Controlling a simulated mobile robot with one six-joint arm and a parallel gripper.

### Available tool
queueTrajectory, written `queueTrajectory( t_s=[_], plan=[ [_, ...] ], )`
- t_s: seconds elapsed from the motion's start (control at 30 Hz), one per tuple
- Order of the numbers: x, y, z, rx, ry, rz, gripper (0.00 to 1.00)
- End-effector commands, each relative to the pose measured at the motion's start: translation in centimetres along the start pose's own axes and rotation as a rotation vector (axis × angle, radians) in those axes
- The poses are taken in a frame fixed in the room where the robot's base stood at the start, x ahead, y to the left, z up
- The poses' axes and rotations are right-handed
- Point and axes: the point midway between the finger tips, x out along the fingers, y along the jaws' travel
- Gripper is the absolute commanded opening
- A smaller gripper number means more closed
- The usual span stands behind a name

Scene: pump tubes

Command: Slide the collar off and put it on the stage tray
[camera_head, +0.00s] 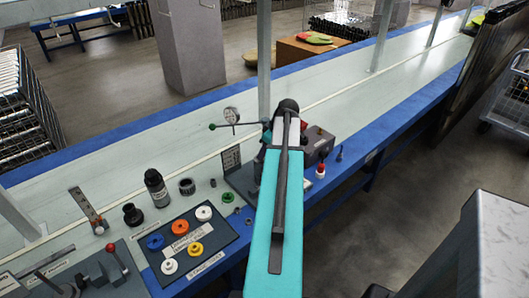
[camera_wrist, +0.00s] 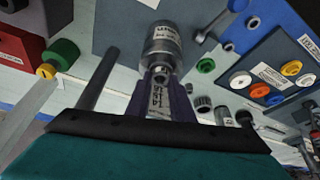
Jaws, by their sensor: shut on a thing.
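I take this metal piece for the collar; the exact contact is hard to see. In the head view my teal arm hides the fingers and the collar. A dark blue tray (camera_head: 225,236) with coloured round parts lies on the bench left of my arm. It also shows at the right of the wrist view (camera_wrist: 246,62).
A grey box (camera_head: 316,141) with a red-topped piece stands right. The bench behind is mostly clear.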

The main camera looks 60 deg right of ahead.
Motion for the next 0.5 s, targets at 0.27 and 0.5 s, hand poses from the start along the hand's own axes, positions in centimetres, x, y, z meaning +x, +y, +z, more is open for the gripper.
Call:
queueTrajectory(
  t_s=[0.27, 0.5],
  plan=[
    [-0.15, -0.02, -0.09, -0.001, 0.000, 0.000, 0.00],
    [-0.44, -0.03, -0.23, -0.001, 0.000, 0.000, 0.00]
  ],
)
